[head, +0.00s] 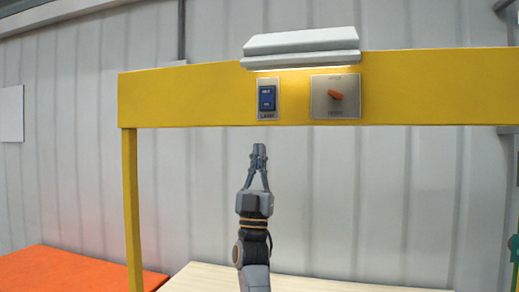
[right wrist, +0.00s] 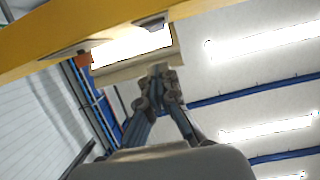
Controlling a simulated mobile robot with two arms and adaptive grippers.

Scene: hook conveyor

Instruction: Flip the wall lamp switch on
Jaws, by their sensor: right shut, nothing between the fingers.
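The lamp switch (head: 267,98) is a blue rocker on a grey plate, fixed to the yellow beam (head: 190,95). The white wall lamp (head: 302,46) sits above it, with a bright glow along its underside. In the right wrist view the lamp's lit face (right wrist: 132,46) is seen from below. My right gripper (head: 259,148) is shut and empty, pointing up a little below the switch and apart from it. Its fingers also show in the right wrist view (right wrist: 158,72). My left gripper is not in view.
A plate with an orange-red knob (head: 336,95) sits right of the switch on the same beam. A yellow post (head: 131,210) stands at left. An orange surface (head: 70,270) and a pale tabletop (head: 320,283) lie below. The space around my gripper is clear.

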